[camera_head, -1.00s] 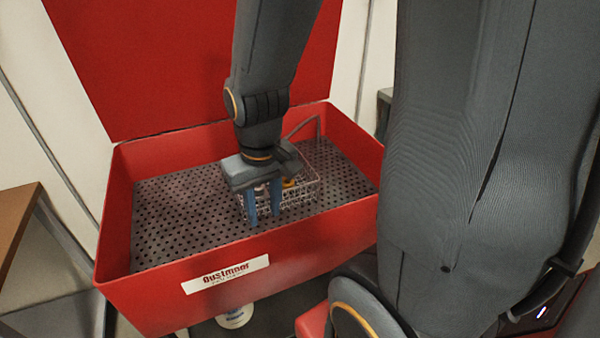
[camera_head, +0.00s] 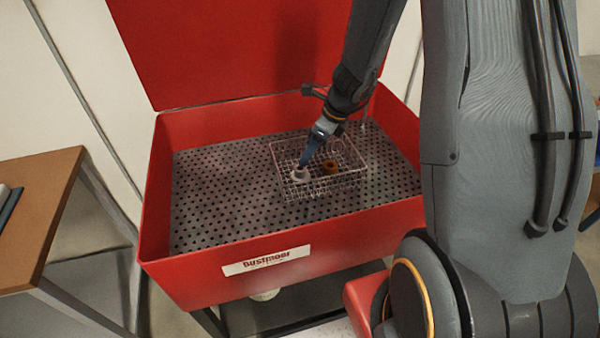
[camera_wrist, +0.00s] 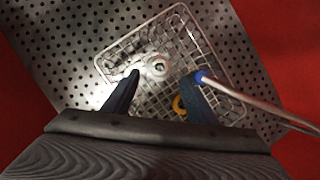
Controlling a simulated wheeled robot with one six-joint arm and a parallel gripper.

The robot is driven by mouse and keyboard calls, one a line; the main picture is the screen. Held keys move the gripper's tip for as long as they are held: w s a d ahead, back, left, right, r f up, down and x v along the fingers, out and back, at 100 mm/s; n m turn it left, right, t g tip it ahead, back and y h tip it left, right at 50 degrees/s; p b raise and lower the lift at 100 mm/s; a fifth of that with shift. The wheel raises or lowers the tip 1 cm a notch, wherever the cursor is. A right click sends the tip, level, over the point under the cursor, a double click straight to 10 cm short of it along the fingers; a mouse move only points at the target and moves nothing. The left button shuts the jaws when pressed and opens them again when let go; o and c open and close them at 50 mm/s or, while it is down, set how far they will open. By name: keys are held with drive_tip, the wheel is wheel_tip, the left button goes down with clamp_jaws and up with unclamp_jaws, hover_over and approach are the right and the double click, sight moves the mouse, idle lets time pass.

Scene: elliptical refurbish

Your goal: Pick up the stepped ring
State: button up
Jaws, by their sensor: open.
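A pale ring with a raised, narrower centre and a hole, which looks like the stepped ring (camera_head: 300,175), sits in a wire basket (camera_head: 352,187). In the wrist view the pale ring (camera_wrist: 159,67) lies just beyond and between the fingertips, slightly left of centre. My gripper (camera_head: 304,163) comes down at a slant from the upper right, its blue fingers close above the ring. The wrist view shows my gripper (camera_wrist: 167,75) open with nothing held between its fingers. Whether a finger touches the ring I cannot tell.
A yellow-brown ring (camera_head: 331,167) is in the basket to the right, close to one finger in the wrist view (camera_wrist: 179,104). The basket stands on a perforated plate (camera_head: 215,200) inside a red-walled washer (camera_head: 157,190). A metal tube (camera_wrist: 260,103) crosses the basket's right side.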

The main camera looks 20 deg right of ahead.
sight(301, 168)
drive_tip(key=shift+w+a+f+m, duration=0.1)
drive_tip(key=shift+w+f+m, duration=0.15)
drive_tip(key=shift+f, duration=0.35)
drive_tip(key=shift+w+a+f+m, duration=0.1)
drive_tip(key=shift+w+f+m, duration=0.15)
drive_tip(key=shift+f, duration=0.35)
drive_tip(key=shift+s+x, duration=0.15)
drive_tip(key=shift+x, duration=1.25)
drive_tip(key=shift+s+x, duration=0.1)
drive_tip(key=shift+x, duration=1.3)
clamp_jaws()
